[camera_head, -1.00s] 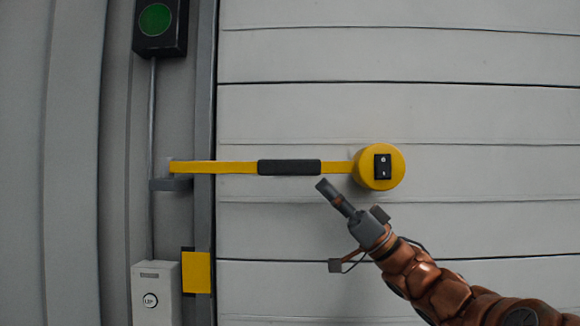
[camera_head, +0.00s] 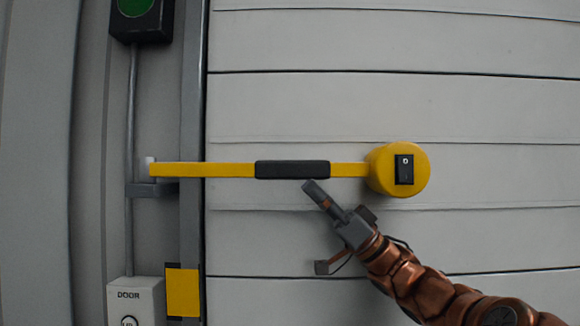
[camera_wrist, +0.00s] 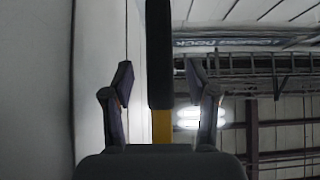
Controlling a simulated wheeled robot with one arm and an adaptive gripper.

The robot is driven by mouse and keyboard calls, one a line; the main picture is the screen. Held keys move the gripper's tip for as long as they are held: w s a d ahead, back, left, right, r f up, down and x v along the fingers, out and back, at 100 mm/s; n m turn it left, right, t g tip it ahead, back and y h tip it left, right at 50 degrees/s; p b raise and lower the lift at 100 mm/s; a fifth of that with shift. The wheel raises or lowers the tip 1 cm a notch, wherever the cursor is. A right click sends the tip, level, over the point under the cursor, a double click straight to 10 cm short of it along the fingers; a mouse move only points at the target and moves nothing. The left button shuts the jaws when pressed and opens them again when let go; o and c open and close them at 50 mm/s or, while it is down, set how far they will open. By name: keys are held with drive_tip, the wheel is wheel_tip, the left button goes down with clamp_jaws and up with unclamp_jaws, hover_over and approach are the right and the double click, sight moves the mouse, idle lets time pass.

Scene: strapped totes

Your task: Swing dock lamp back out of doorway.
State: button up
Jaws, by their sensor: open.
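The dock lamp has a round yellow head (camera_head: 418,170) with a black switch on its face. Its yellow arm (camera_head: 215,170) reaches level across the closed door from a grey bracket (camera_head: 150,189) on the left. A black grip sleeve (camera_head: 292,170) covers the middle of the arm. My gripper (camera_head: 308,184) is just below the sleeve in the head view; whether it touches cannot be told there. In the wrist view my open fingers (camera_wrist: 160,95) stand either side of the lamp arm's line, with the black sleeve (camera_wrist: 160,50) ahead between them and apart from both.
The grey slatted door (camera_head: 400,110) fills the background behind the lamp. A door control box (camera_head: 135,300) and a yellow plate (camera_head: 183,292) are at lower left. A black box with a green light (camera_head: 138,8) is at upper left.

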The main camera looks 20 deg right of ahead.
sight(293, 168)
drive_tip(key=shift+p+x, duration=0.9)
drive_tip(key=shift+x, duration=2.1)
drive_tip(key=shift+d, duration=0.15)
drive_tip(key=shift+c, duration=0.3)
clamp_jaws()
drive_tip(key=shift+r, duration=0.1)
